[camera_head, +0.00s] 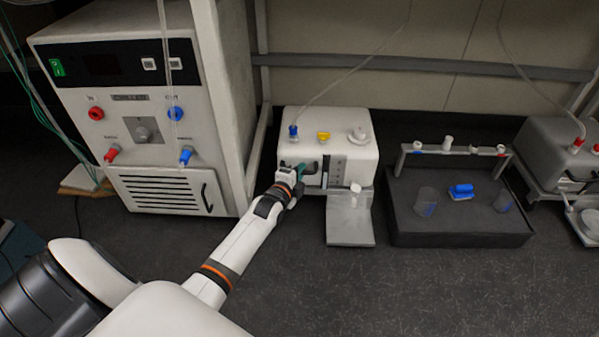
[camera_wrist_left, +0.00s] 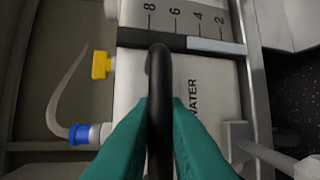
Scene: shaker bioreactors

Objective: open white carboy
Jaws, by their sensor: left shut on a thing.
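The white carboy (camera_head: 343,122) stands upright at the middle of the head view. Its top carries a blue-capped fitting with a tube (camera_head: 293,131), a yellow cap (camera_head: 323,136) and a white cap (camera_head: 357,134). My left gripper (camera_head: 302,171), with teal fingers, is at the carboy's front left. In the left wrist view its fingers (camera_wrist_left: 159,112) are shut on the carboy's black handle (camera_wrist_left: 158,75). The carboy (camera_wrist_left: 140,82) fills the middle there, with a level scale and the word WATER. The yellow cap (camera_wrist_left: 102,65) and blue fitting (camera_wrist_left: 80,134) show at its left. My right gripper is not in view.
A small tap (camera_head: 355,188) is at the carboy's front, above a grey tray (camera_head: 349,225). A dark bin (camera_head: 459,238) with beakers and a blue object is to the right. A large chiller unit (camera_head: 135,110) stands close at the left. The front floor is clear.

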